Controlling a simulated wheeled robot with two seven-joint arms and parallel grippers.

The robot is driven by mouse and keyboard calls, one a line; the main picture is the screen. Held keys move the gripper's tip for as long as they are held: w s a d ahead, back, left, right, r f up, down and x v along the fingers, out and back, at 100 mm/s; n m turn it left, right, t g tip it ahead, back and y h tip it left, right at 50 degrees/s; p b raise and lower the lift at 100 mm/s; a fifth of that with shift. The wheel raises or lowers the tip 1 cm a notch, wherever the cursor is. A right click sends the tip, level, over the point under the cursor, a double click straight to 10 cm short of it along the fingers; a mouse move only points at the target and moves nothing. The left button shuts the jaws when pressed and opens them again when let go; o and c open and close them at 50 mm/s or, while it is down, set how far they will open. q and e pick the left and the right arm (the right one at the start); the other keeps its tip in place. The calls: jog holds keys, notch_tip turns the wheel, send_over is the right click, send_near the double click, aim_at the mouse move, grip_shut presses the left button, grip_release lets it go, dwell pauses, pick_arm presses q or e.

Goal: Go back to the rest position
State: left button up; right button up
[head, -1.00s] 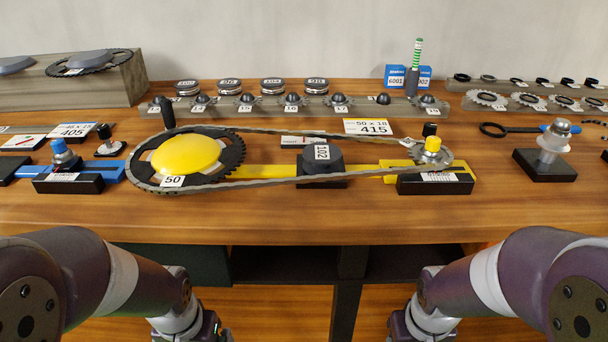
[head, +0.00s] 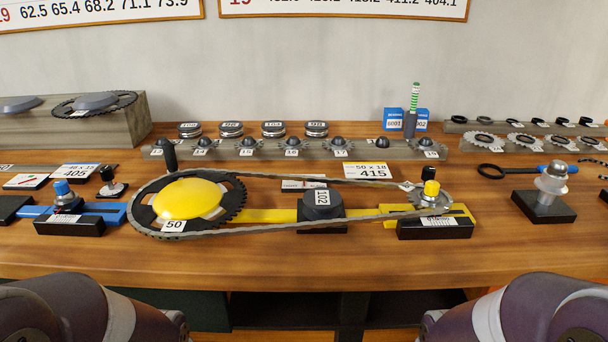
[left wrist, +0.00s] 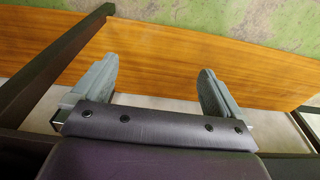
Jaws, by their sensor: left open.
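My left gripper (left wrist: 155,88) is open and empty in the left wrist view, with its two grey fingers spread apart over a wooden board and a patch of green floor. In the head view only upper parts of my two arms show at the bottom left and bottom right, below the bench's front edge; both hands are out of that picture. The chain (head: 300,226) runs around the large chainring (head: 236,200) with the yellow dome and the small sprocket (head: 430,198) on the yellow stand. Neither arm touches them.
The wooden bench (head: 300,265) has a clear front strip. A blue stand (head: 70,222) is at the left, and a black base with a grey knob (head: 545,205) at the right. Rows of sprockets, blue boxes (head: 422,118) and wall charts (head: 345,8) are behind.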

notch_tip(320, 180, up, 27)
jog(key=p, duration=2.7)
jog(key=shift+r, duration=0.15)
